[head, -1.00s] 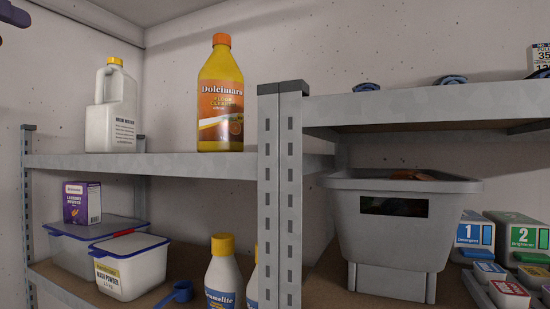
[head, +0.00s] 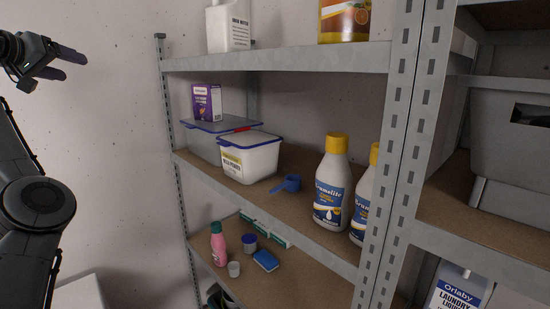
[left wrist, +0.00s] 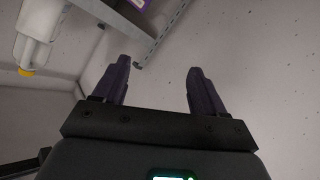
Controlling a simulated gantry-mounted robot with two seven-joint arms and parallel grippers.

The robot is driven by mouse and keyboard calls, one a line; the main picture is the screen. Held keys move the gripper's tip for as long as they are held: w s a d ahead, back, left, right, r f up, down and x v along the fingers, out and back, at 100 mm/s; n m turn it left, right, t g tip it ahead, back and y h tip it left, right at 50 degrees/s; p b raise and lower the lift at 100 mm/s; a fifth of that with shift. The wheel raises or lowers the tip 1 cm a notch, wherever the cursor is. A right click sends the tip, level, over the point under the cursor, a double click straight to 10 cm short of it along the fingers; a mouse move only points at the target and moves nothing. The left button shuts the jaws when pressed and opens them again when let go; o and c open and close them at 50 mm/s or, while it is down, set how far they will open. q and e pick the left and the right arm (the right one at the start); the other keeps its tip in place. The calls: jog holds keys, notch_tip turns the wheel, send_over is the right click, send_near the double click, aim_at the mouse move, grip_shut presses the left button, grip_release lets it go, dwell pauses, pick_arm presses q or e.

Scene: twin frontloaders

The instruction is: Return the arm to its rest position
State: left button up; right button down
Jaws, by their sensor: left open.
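My left gripper (head: 74,64) is at the upper left of the head view, in front of the bare wall and left of the shelf unit. Its arm comes in along the left edge. In the left wrist view, its two dark purple fingers (left wrist: 157,92) stand well apart with nothing between them. They point toward the wall, and a shelf upright (left wrist: 165,35) shows beyond them. My right gripper is not in view.
The metal shelf unit (head: 270,60) fills the middle and right. It holds a purple box (head: 207,102), a blue-lidded tub (head: 250,160), a blue scoop (head: 289,183), yellow-capped bottles (head: 331,190), a pink bottle (head: 218,245) and a grey bin (head: 510,150). The wall area on the left is clear.

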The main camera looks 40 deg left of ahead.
pick_arm(q)
jog(key=w+d+f+m+g+y, duration=0.25)
jog(key=w+d+f, duration=0.25)
jog(key=w+f, duration=0.5)
jog(key=w+d+f+m+g+y, duration=0.2)
jog(key=w+d+f+m+g, duration=0.3)
jog(key=w+f, duration=0.55)
jog(key=w+d+f+m+t+h, duration=0.1)
jog(key=d+f+m, duration=0.1)
jog(key=d+f, duration=0.5)
jog(key=w+d+f+m+t, duration=0.15)
jog(key=d+f, duration=0.25)
jog(key=f, duration=0.7)
jog(key=w+d+f+m+h, duration=0.1)
jog(key=d+f+m, duration=0.3)
jog(key=f, duration=0.5)
jog(key=s+d+f+m+g+h, duration=0.3)
jog(key=s+d+f+m+h, duration=0.2)
jog(key=s+d+f, duration=1.75)
jog(key=s+d+f+n+h, duration=0.1)
jog(key=d+f+n+h, duration=0.2)
jog(key=d, duration=0.3)
jog(key=s+d+f+n+h, duration=0.1)
jog(key=d+f+n+h, duration=0.15)
jog(key=d, duration=0.45)
notch_tip(320, 180, up, 11)
jog(key=p, duration=1)
jog(key=shift+g+p, duration=0.35)
jog(key=shift+g, duration=0.05)
jog(key=shift+a, duration=0.1)
